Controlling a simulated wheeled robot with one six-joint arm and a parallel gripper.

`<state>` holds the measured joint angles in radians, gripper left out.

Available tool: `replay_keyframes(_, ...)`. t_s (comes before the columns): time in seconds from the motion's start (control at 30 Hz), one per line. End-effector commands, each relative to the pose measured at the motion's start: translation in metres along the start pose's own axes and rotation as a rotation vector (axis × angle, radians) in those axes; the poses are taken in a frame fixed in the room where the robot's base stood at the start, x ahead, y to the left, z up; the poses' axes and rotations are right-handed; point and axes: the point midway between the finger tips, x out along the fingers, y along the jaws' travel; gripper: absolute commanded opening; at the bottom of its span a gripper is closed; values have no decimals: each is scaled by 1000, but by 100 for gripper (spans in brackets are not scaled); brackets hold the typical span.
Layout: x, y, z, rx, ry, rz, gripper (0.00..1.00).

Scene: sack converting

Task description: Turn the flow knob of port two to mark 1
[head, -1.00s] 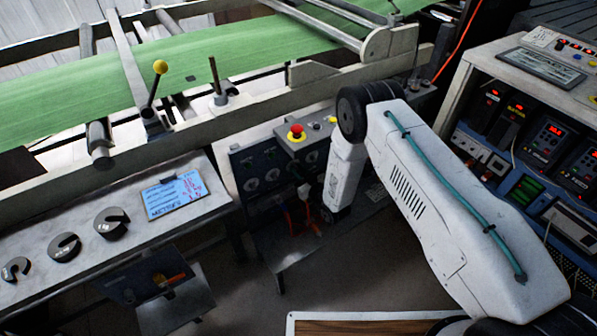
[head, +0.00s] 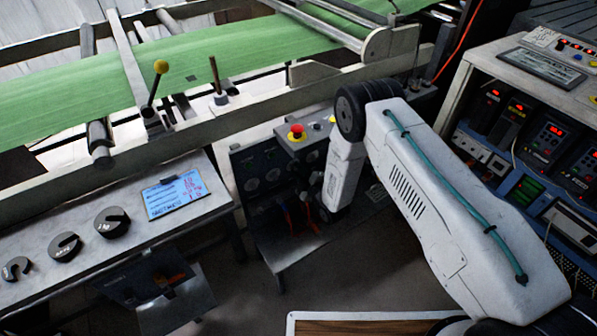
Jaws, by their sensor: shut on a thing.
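The dark port panel (head: 250,200) stands below the machine frame in the head view, with several round knobs (head: 272,175) on its face. Their marks and port numbers are too small to read. My arm reaches down to the right part of this panel. My gripper (head: 308,201) is small and dark there, at the panel's face beside the white wrist. It is shut on what looks like a knob. The wrist and shadow hide most of that knob, so I cannot tell its setting.
A red emergency button (head: 296,131) sits on a box just above the panel. Orange hoses (head: 290,219) hang below the knobs. A grey bench (head: 110,255) with slotted weights and a blue-white card (head: 173,197) is at left. An instrument rack (head: 520,150) is at right.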

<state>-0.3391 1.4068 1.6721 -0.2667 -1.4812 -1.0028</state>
Motion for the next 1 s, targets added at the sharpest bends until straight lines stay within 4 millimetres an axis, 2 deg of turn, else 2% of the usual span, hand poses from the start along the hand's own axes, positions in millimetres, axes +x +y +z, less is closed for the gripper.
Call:
replay_keyframes(0.43,-1,-2,-1,-285,-8,-1,0)
replay_keyframes(1.0,-1,-2,-1,-355,-10,-1,0)
